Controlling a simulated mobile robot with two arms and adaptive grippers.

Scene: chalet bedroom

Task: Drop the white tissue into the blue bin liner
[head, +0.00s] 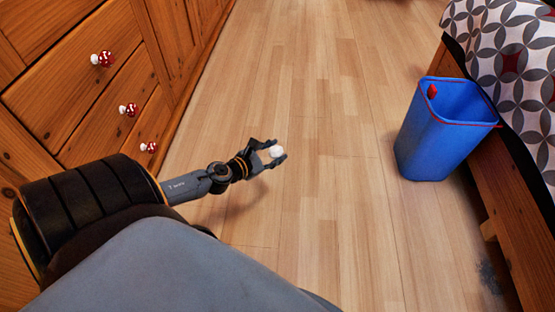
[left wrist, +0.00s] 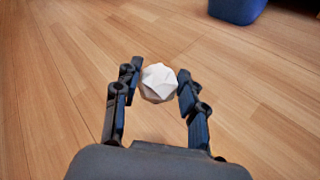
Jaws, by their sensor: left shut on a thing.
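The white tissue (left wrist: 159,81) is a crumpled, faceted ball. My left gripper (left wrist: 157,88) is shut on it, with one finger on each side. In the head view the tissue (head: 276,151) shows between the fingertips of my left gripper (head: 273,153), above the wood floor left of the bin. The blue bin liner (head: 446,128) stands upright on the floor at the right, with a red rim and a red patch inside. Its bottom is hidden from here. Its lower part shows at the top of the left wrist view (left wrist: 237,8). My right gripper is not in view.
A bed with a patterned cover (head: 510,60) and wooden frame stands at the right, close beside the bin. A wooden drawer unit (head: 85,85) with red-and-white knobs lines the left. The floor (head: 330,120) between my left gripper and the bin is clear.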

